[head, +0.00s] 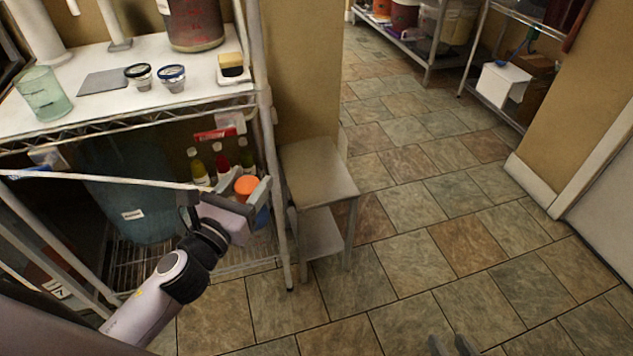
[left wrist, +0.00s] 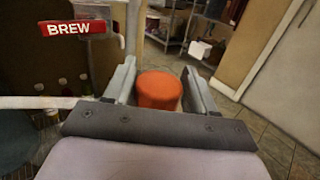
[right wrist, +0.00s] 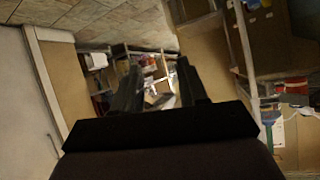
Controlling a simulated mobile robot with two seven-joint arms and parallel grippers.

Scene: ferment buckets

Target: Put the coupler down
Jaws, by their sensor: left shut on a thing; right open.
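The coupler looks like a short orange cylinder (head: 246,187). It sits between the fingers of my left gripper (head: 248,188), which is shut on it in front of the wire shelf. The left wrist view shows its orange-red round top and side (left wrist: 159,91) between the two grey fingers; its lower part is hidden by the gripper body. My right gripper (head: 453,345) shows only its fingertips at the bottom edge of the head view, above the floor. In the right wrist view its dark fingers (right wrist: 160,85) are apart, with nothing between them.
A small grey side table (head: 318,168) with a lower shelf stands right of the wire shelf. The white shelf top (head: 120,100) holds a glass, two small jars and a sponge. Bottles (head: 222,165) stand below it. The tiled floor (head: 430,200) to the right is clear.

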